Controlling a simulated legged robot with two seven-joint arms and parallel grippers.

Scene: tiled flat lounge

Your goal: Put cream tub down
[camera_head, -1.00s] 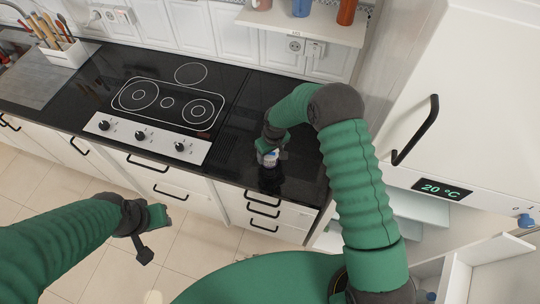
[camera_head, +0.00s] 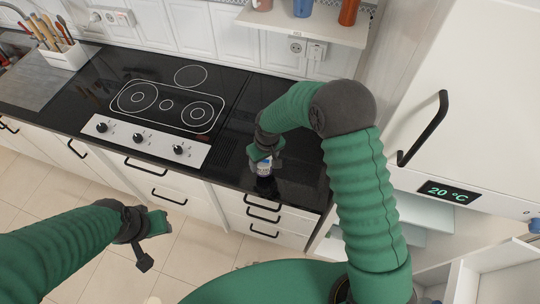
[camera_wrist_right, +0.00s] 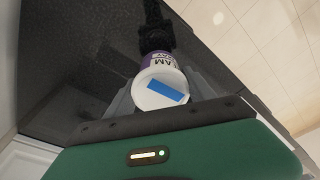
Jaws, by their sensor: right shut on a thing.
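The cream tub (camera_head: 264,168) is small, with a purple and white label. In the right wrist view the tub (camera_wrist_right: 160,86) shows its white end with a blue patch, and part of its lettering. My right gripper (camera_head: 262,158) is shut on it, over the black counter (camera_head: 226,178) to the right of the hob. I cannot tell whether the tub touches the counter. My left gripper (camera_head: 152,240) hangs over the floor in front of the drawers, empty; its finger gap is not clear.
A black hob (camera_head: 166,103) with knobs lies left of my right gripper. A utensil holder (camera_head: 62,54) stands at the far left. A shelf (camera_head: 310,26) with cups hangs above the counter. A white fridge (camera_head: 470,110) stands at the right.

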